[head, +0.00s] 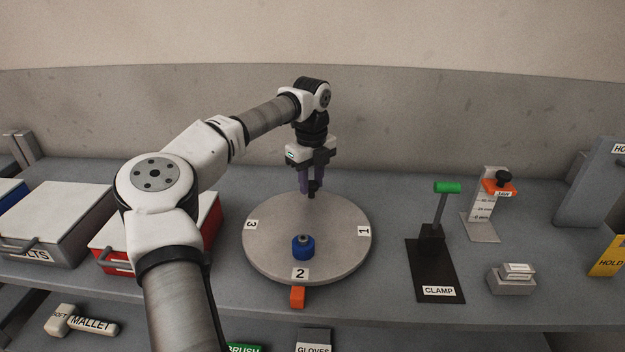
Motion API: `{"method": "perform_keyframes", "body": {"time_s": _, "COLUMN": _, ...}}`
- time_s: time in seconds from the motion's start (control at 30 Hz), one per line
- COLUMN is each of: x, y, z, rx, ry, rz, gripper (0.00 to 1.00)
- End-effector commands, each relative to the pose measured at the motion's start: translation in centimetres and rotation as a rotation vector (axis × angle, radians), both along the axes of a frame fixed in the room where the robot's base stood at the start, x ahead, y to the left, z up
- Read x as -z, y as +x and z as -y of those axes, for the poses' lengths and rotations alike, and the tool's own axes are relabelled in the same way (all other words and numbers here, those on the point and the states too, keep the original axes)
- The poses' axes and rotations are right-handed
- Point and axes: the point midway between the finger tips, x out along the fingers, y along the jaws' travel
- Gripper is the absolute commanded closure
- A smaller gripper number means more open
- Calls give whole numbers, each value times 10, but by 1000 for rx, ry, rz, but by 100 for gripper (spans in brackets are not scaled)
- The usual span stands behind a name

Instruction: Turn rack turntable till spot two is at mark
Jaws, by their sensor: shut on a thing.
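The round grey turntable (275,222) lies on the bench with number labels on its rim. Label 1 is at the right, label 3 at the left and label 2 (300,273) at the front. The orange mark (297,297) is at the bench front, just below label 2 and nearly in line with it. A blue round part (303,248) with a metal top stands on the turntable behind label 2. My gripper (310,191) points down at the turntable's far edge, shut on a small dark peg, mostly hidden by the fingers.
A black clamp (433,272) with a green handle stands to the right, with a gauge stand (482,225) behind it. A red bin (107,236) and a grey lidded bin (55,222) are at the left. A mallet (85,322) lies on the lower shelf.

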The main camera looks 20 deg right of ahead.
Motion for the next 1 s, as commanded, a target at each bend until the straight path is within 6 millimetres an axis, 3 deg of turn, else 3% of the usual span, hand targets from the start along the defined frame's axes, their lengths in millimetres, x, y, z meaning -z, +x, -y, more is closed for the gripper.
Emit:
{"method": "perform_keyframes", "body": {"time_s": 0.27, "x": 0, "y": 0, "z": 0, "rx": 0, "ry": -1, "rz": -1, "gripper": 100}}
{"method": "perform_keyframes", "body": {"time_s": 0.3, "x": 0, "y": 0, "z": 0, "rx": 0, "ry": -1, "rz": -1, "gripper": 67}}
{"method": "perform_keyframes", "body": {"time_s": 0.43, "x": 0, "y": 0, "z": 0, "rx": 0, "ry": -1, "rz": -1, "gripper": 50}}
{"method": "perform_keyframes", "body": {"time_s": 0.77, "x": -2, "y": 0, "z": 0, "rx": 0, "ry": -1, "rz": 1, "gripper": 48}}
{"method": "perform_keyframes", "body": {"time_s": 0.87, "x": -11, "y": 1, "z": 0, "rx": 0, "ry": -1, "rz": 3, "gripper": 48}}
{"method": "perform_keyframes", "body": {"time_s": 1.0, "x": -37, "y": 1, "z": 1, "rx": -1, "ry": -2, "rz": 4, "gripper": 48}}
